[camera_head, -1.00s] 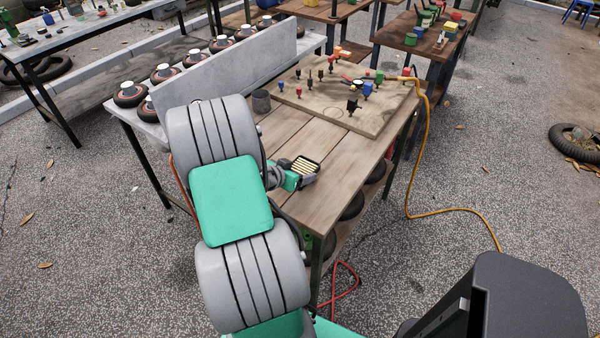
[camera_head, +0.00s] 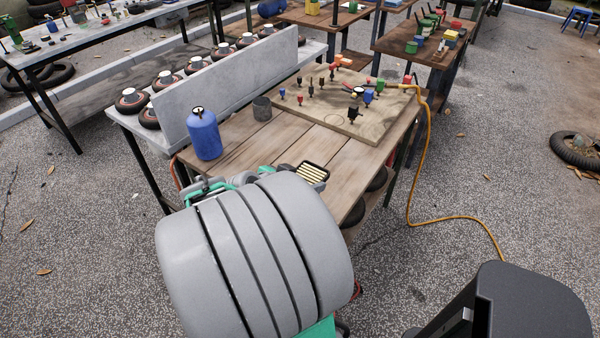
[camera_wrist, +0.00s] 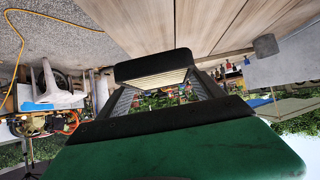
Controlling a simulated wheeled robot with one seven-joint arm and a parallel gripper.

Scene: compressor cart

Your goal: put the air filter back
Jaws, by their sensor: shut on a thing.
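The air filter (camera_head: 314,172) is a dark rectangular frame with pale yellow pleats. In the head view it is above the near part of the wooden workbench top (camera_head: 238,140). My gripper (camera_head: 296,170) is mostly hidden behind my large grey arm link. In the wrist view the filter (camera_wrist: 150,70) is held between the fingertips of my gripper (camera_wrist: 160,90), with the pleats partly showing below its dark edge. The gripper is shut on it. I cannot make out the place where the filter fits.
A blue tank (camera_head: 204,134) stands at the bench's left, with a grey cup (camera_head: 262,108) behind it. A board (camera_head: 375,116) with small coloured fittings lies at the back right. A yellow hose (camera_head: 423,150) hangs off the right side. Planks between cup and filter are bare.

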